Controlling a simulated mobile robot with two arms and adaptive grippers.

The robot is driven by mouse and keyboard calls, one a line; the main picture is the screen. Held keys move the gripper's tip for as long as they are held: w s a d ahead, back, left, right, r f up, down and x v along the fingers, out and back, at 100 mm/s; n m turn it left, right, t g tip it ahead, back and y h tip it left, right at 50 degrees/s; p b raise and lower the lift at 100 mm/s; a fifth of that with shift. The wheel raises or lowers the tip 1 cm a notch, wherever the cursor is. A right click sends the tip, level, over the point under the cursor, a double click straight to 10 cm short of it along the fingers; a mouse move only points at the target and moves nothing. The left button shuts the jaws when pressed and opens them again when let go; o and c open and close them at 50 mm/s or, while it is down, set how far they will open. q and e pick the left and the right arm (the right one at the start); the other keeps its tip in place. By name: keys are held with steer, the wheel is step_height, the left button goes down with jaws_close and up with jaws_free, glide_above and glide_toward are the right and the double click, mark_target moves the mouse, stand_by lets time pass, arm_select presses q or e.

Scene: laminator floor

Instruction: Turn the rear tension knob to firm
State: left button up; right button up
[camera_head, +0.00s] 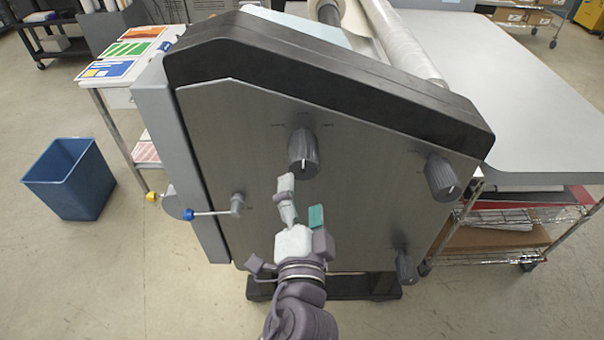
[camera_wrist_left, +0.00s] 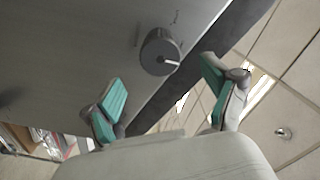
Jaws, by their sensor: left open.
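The grey side panel (camera_head: 265,225) of the laminator carries several dark ribbed knobs, each with a white pointer line: an upper knob (camera_head: 303,152), a right knob (camera_head: 442,178) and a lower right knob (camera_head: 405,266). Their labels are too small to read, so I cannot tell which is the rear tension knob. My left gripper (camera_head: 301,202) is open and empty just below the upper knob, in front of the panel. In the left wrist view, one knob (camera_wrist_left: 160,52) shows beyond the open green-padded fingers (camera_wrist_left: 166,100), apart from them. My right gripper is out of view.
A lever with a blue ball (camera_head: 189,214) sticks out at the panel's left. A blue bin (camera_head: 70,180) stands on the floor at left. A grey table (camera_head: 520,110) and a wire shelf (camera_head: 510,238) stand at right. The floor in front is clear.

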arm_select(q)
steer(key=shift+s, duration=1.55)
steer(key=shift+f, duration=0.1)
step_height(320, 180, down, 23)
steer(key=w+d+m+g+h+b, duration=0.1)
steer(key=w+d+m+g+b, duration=0.1)
steer(key=w+g+b, duration=0.15)
steer(key=s+a+f+n+g+b, duration=0.1)
steer(key=s+a+f+g, duration=0.2)
steer(key=f, duration=0.9)
steer(key=s+a+f+n+g+b, duration=0.1)
steer(key=s+a+f+g, duration=0.2)
steer(key=f, duration=0.9)
steer(key=s+a+f+n+g+b, duration=0.1)
steer(key=s+a+f+n+g, duration=0.1)
steer(key=s+a+f, duration=0.4)
steer(key=s+a+f+n+g+b, duration=0.1)
steer(key=s+a+f+n+g, duration=0.2)
steer(key=s+a+f, duration=0.4)
steer(key=s+a+f+n+g+y+b, duration=0.1)
steer(key=s+a+f+n, duration=0.3)
steer(key=s+f, duration=1)
steer(key=s+a+g, duration=0.1)
steer(key=s+a, duration=0.1)
steer(key=shift+s+a+b, duration=0.2)
steer(key=shift+s+b, duration=0.2)
steer(key=shift+g, duration=0.25)
